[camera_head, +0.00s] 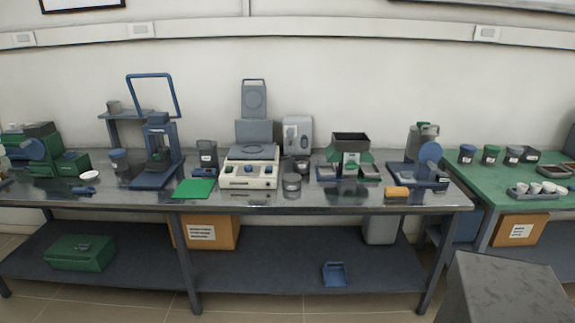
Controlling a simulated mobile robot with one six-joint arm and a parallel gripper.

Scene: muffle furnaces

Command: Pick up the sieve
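A short round grey metal pot-like thing (292,183), possibly the sieve, stands near the front edge of the steel bench, just right of the cream instrument. A darker round container (302,166) stands behind it. Both are too small to tell whether they have a mesh. My gripper is not in view.
The steel bench (240,207) holds a cream instrument (249,170), a blue press (157,155), a green splitter-like device (350,155), a green mat (194,188) and an orange cylinder (397,192). A green-topped table (490,180) with cups stands right.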

